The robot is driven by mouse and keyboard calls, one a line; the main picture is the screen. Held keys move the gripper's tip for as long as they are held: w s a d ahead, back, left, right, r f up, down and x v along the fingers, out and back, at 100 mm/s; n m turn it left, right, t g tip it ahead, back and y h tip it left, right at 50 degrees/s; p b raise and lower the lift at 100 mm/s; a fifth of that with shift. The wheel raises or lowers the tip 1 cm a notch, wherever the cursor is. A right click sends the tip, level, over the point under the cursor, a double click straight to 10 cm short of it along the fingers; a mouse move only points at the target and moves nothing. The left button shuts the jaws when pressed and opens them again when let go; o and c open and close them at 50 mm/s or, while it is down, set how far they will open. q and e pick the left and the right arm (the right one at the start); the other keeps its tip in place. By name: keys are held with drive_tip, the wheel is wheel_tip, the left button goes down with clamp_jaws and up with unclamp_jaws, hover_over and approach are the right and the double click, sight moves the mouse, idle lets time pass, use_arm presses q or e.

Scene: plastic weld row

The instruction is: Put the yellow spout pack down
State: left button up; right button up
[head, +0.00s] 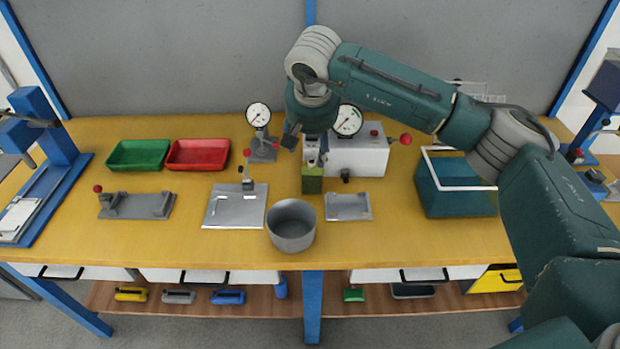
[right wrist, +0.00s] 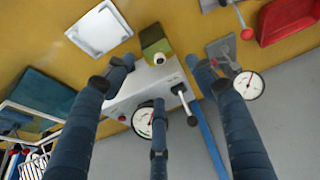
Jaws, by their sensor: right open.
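The yellow spout pack (head: 312,185) is a small olive-yellow block that appears upright on the yellow bench, in front of the white gauge box and behind the grey pot. In the right wrist view the pack (right wrist: 154,40) shows its pale round spout, just past the spread fingertips. My right gripper (head: 313,150) is above and behind the pack in the head view. In the right wrist view its fingers (right wrist: 160,80) are apart, with nothing held between them. Whether a fingertip still touches the pack is hard to tell. My left gripper is in neither view.
The white gauge box (head: 362,158) with red-knobbed lever stands close behind right. A grey pot (head: 291,225), a metal plate (head: 236,207) and a small tray (head: 348,207) lie nearby. Green (head: 138,155) and red (head: 198,155) trays are left; a teal bin (head: 455,200) is right.

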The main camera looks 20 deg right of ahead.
sight(312, 162)
drive_tip(key=x, duration=0.2)
drive_tip(key=p+x, duration=0.1)
drive_tip(key=x, duration=0.1)
drive_tip(key=shift+w+d+f, duration=0.2)
drive_tip(key=shift+d+f, duration=0.1)
drive_tip(key=p+x, duration=0.2)
drive_tip(key=x, duration=0.2)
drive_tip(key=shift+w+d+f, duration=0.1)
drive_tip(key=shift+w+f, duration=0.1)
drive_tip(key=shift+f, duration=0.1)
drive_tip(key=shift+w+f, duration=0.25)
drive_tip(key=shift+f, duration=0.2)
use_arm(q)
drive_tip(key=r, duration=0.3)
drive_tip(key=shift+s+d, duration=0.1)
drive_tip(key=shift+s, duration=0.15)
use_arm(e)
clamp_jaws()
drive_tip(key=shift+r, duration=0.1)
